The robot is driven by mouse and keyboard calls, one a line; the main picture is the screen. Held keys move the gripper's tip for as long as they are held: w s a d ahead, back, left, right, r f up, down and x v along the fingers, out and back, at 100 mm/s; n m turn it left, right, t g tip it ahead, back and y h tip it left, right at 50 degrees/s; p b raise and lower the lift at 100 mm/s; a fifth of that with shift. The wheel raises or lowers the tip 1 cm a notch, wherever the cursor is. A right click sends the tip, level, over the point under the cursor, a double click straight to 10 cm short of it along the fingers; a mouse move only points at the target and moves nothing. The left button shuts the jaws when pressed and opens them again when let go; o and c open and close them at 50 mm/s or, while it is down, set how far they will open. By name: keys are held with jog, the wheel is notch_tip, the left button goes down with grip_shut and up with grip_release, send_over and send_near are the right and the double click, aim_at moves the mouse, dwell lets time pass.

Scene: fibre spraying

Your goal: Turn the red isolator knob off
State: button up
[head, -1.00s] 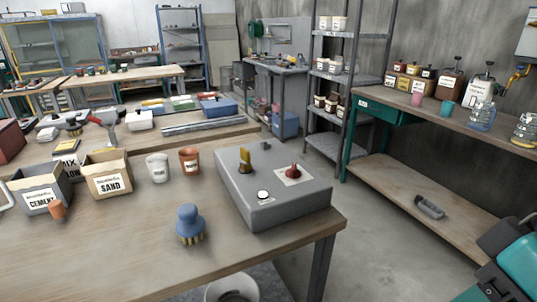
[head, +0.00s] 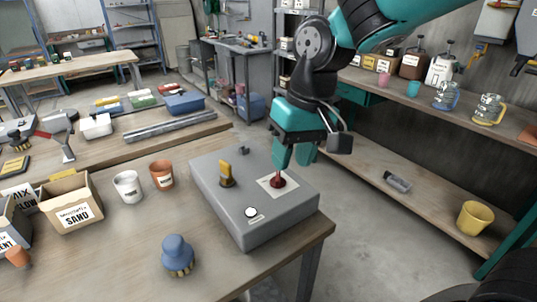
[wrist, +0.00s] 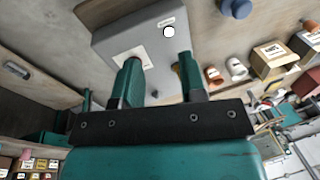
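The red isolator knob (head: 278,182) stands on a pale square plate (head: 266,184) on top of the grey control box (head: 230,208). A yellow-handled switch (head: 227,172) and a white round button (head: 251,212) are on the same box. My gripper (head: 293,164) points down just above the knob, its fingers apart. One fingertip overlaps the top of the knob in the head view; I cannot tell if it touches.
The box sits near the right edge of the wooden table (head: 110,245). A blue-handled brush (head: 176,255), a white cup (head: 128,186), a terracotta cup (head: 161,175) and a sand box (head: 70,208) stand left of it. A workbench (head: 440,115) runs along the right.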

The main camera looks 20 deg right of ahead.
jog(key=w+d+r+m+h+p, duration=0.15)
jog(key=w+m+p, duration=0.25)
jog(key=w, duration=0.6)
jog(key=m+p, duration=0.2)
send_near(278, 175)
jog(key=shift+h, duration=0.35)
jog(key=f+p, duration=0.1)
jog(key=f, duration=0.2)
jog(key=f+p, duration=0.2)
jog(key=f, duration=0.1)
jog(key=f+p, duration=0.2)
jog(key=f, duration=0.1)
jog(key=shift+w+a+f, duration=0.15)
jog(key=shift+a, duration=0.1)
grip_shut()
